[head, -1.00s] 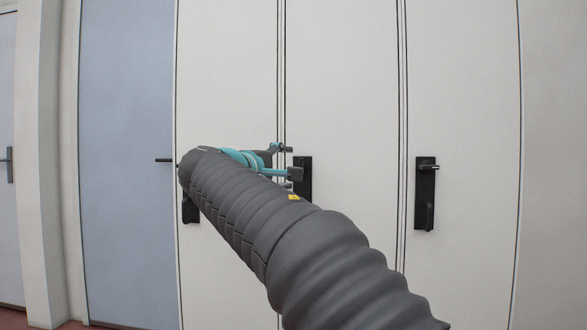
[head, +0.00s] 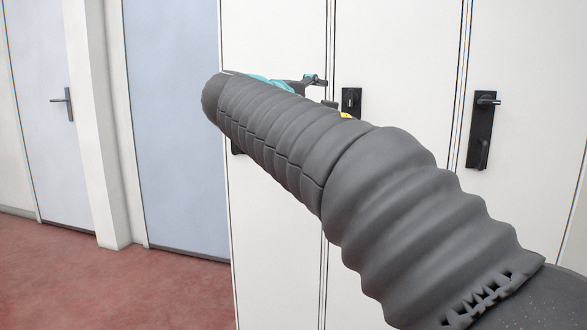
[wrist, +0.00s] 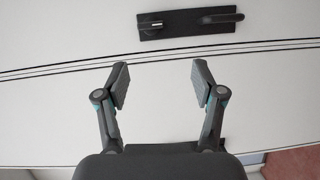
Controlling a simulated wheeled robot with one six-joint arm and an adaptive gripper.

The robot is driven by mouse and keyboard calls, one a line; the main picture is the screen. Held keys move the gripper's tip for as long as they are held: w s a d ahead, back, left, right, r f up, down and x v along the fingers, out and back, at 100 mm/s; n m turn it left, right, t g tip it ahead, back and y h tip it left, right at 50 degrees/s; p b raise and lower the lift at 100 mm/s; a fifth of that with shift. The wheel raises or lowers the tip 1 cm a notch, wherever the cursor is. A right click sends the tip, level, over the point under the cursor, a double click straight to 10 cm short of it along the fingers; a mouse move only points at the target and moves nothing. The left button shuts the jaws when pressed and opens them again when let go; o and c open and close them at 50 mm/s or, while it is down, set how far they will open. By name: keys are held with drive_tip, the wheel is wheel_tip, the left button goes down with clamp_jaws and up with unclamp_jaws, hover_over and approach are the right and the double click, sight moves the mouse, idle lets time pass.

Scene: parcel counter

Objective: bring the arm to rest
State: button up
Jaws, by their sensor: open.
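My gripper (wrist: 158,85) is open and empty in the wrist view, its two fingers apart in front of white door panels. In the head view my gripper (head: 320,91) shows only in part behind my dark ribbed arm, which hides the rest. A black handle plate with a lever (wrist: 190,22) lies beyond the fingertips in the wrist view, apart from them. In the head view a black handle plate (head: 351,101) shows just right of the gripper.
White door panels (head: 400,60) stand close in front of my arm. Another black lever handle (head: 482,130) is at the right. A blue-grey door (head: 180,120) and a paler door with a lever (head: 68,103) stand at the left. Red floor (head: 110,285) is clear at lower left.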

drive_tip(key=s+a+f+g+y, duration=0.1)
drive_tip(key=s+f+g+y, duration=0.2)
drive_tip(key=f, duration=0.8)
drive_tip(key=s+f+g+y, duration=0.2)
drive_tip(key=f+y, duration=0.1)
drive_tip(key=f, duration=0.9)
drive_tip(key=s+d+f+m+g+y+p, duration=0.1)
drive_tip(key=s+d+f+m, duration=0.2)
drive_tip(key=s, duration=0.6)
drive_tip(key=s+d+f+m+g+y+p, duration=0.1)
drive_tip(key=s+d+f+m+y+p, duration=0.1)
drive_tip(key=s+f, duration=0.4)
drive_tip(key=s+d+f+m+g+y+p, duration=0.1)
drive_tip(key=s+d+f+m, duration=0.3)
drive_tip(key=s, duration=0.7)
drive_tip(key=shift+s+d+f+m+y+p, duration=0.15)
drive_tip(key=shift+s+d+m+y+p, duration=0.15)
drive_tip(key=shift+s+d+y+p, duration=0.15)
drive_tip(key=shift+a, duration=0.1)
